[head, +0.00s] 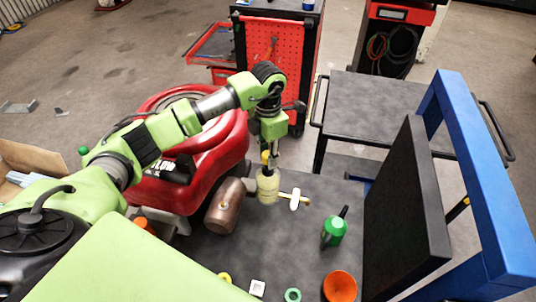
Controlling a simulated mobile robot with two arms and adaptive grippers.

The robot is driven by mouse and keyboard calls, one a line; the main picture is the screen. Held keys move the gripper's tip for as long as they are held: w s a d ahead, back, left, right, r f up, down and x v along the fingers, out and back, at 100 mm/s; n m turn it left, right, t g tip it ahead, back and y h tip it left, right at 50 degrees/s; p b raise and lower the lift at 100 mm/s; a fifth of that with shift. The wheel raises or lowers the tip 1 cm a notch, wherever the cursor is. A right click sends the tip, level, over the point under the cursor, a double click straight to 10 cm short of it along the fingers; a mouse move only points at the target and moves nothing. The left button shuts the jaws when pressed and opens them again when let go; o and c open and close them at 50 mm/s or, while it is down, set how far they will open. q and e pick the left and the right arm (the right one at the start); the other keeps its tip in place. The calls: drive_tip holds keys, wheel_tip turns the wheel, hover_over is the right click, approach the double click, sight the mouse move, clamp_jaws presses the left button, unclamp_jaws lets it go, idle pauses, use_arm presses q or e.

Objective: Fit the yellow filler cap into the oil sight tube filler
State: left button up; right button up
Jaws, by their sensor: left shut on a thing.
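My left gripper (270,160) reaches down over the dark bench top. It is shut on the small yellow filler cap (265,157), which is partly hidden by the fingers. Just below stands a pale yellow, translucent cylinder (268,188), which looks like the oil sight tube. The cap is at or just above the top of this tube; I cannot tell whether they touch. The filler opening is hidden by the gripper. My right gripper is not in view.
A brown cylinder (224,207) lies left of the tube, beside a red machine (215,150). A green bottle (335,231), an orange bowl (340,287) and a green ring (293,295) are at the front right. A black panel (405,215) and blue frame (480,175) bound the right.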

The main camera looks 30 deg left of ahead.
use_arm(q)
drive_tip(key=shift+f+b, duration=1.05)
drive_tip(key=shift+f, duration=0.35)
drive_tip(key=o, duration=1.1)
drive_tip(key=shift+c, duration=0.2)
wheel_tip(320, 180, up, 12)
drive_tip(key=shift+r, duration=0.1)
